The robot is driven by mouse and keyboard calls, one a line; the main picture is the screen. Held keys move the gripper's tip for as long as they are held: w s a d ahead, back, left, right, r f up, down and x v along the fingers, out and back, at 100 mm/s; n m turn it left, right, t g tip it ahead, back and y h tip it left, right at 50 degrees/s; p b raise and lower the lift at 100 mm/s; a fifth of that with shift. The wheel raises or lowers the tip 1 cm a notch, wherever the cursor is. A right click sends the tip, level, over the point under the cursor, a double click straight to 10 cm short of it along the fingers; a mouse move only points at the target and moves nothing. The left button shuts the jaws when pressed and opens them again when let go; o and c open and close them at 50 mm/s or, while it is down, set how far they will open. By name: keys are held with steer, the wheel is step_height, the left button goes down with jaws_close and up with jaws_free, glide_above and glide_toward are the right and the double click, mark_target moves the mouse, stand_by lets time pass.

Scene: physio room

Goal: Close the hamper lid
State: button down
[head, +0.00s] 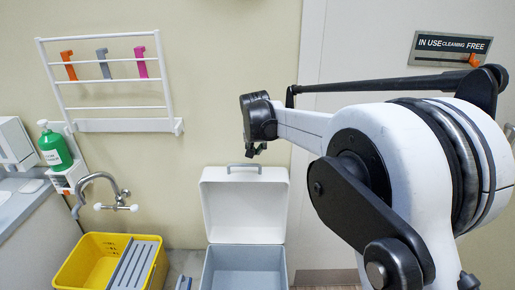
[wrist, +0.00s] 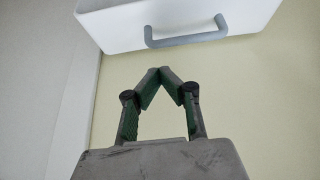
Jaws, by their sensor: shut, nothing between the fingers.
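The hamper (head: 244,268) is a grey box low in the middle of the head view. Its white lid (head: 245,208) stands open and upright at the back, with a grey handle (head: 244,167) on its top edge. In the wrist view the lid (wrist: 118,24) shows at the top, with its handle (wrist: 187,39) facing my gripper. My gripper (wrist: 158,72) is shut and empty, its fingertips together, apart from the handle. In the head view my gripper (head: 254,152) is above the lid, small and partly hidden by my wrist.
A yellow bucket (head: 82,270) with a grey slatted part stands left of the hamper. Above it are a tap (head: 100,190) and a green bottle (head: 54,148). A white wall rack (head: 108,123) holds coloured clips. A door with a sign (head: 450,48) is behind my arm.

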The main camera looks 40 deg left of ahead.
glide_above(256, 171)
steer(key=shift+d+f+p, duration=0.15)
steer(key=shift+f+p, duration=0.25)
steer(key=shift+f, duration=2.75)
